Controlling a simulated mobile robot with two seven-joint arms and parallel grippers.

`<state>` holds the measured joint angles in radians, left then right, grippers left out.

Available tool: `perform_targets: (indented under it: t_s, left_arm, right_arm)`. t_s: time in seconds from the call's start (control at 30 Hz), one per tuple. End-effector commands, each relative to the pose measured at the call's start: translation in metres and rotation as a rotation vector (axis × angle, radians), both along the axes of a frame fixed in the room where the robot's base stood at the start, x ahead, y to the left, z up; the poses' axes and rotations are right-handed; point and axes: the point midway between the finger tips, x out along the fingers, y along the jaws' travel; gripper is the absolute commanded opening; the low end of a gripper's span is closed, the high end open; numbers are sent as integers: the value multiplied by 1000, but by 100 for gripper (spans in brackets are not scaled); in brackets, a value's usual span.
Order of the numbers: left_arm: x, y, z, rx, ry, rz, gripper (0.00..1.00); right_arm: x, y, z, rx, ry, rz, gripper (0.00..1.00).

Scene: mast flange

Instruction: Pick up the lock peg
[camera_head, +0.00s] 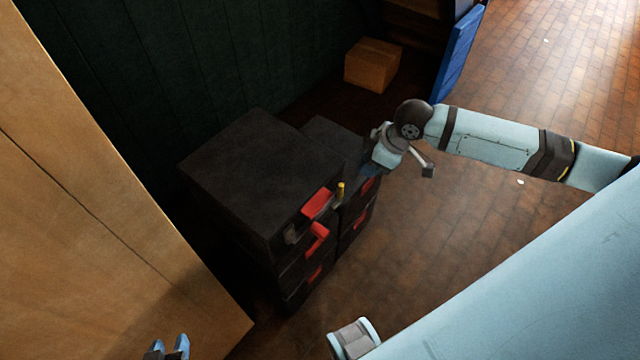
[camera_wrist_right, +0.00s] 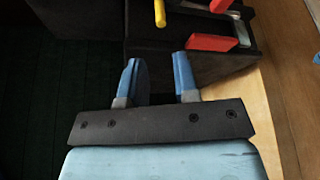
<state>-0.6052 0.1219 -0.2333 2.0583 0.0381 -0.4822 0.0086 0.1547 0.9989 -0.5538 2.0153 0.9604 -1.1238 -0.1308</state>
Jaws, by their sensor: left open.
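The lock peg (camera_head: 340,190) is a small yellow rod. It stands upright at the front edge of the black stacked cases (camera_head: 255,170), beside a red latch (camera_head: 317,203). In the right wrist view the yellow peg (camera_wrist_right: 159,13) shows at the top edge, beyond the fingertips and apart from them. My right gripper (camera_wrist_right: 157,75) is open and empty, with its two blue fingers spread. In the head view it is close behind and right of the peg, its fingers partly hidden by its own wrist. My left gripper (camera_head: 168,347) is at the bottom left, open and empty, away from the peg.
A second, lower black stack (camera_head: 330,137) stands beside the first. More red latches (camera_head: 318,236) stick out from the fronts. A wooden panel (camera_head: 90,220) fills the left. A cardboard box (camera_head: 373,64) and blue panel (camera_head: 460,52) are at the back. Tiled floor right of the cases is clear.

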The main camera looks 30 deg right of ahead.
Motion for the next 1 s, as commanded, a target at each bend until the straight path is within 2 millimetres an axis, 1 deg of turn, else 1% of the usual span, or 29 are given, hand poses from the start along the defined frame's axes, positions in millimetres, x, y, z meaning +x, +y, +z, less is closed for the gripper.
perform_targets:
  t_s: [0.07, 0.13, 0.3, 0.43, 0.57, 0.77, 0.9, 1.0]
  left_arm:
    - [-1, 0, -2, 0, 6, 1, 43]
    - [-1, -1, -5, 0, 10, 2, 43]
    - [-1, -4, -8, -6, 7, 3, 43]
    - [1, -5, -5, -8, -4, 0, 43]
    - [2, -5, -1, -6, -15, -2, 43]
    - [1, -1, -4, 5, -16, -9, 43]
    - [1, 0, -9, 11, -14, -13, 43]
    - [0, 0, -11, 12, -15, -14, 43]
  right_arm:
    - [2, -4, 2, -10, 7, -1, 28]
    - [3, -3, -5, -9, 10, -2, 28]
    - [12, 7, -36, -6, 11, -3, 28]
    - [19, 14, -58, -6, 9, -2, 28]
    - [23, 18, -72, -8, 8, -2, 28]
    - [27, 23, -85, -7, 7, -1, 28]
    - [32, 32, -105, -7, 9, -1, 28]
    - [36, 35, -117, -9, 8, -2, 28]
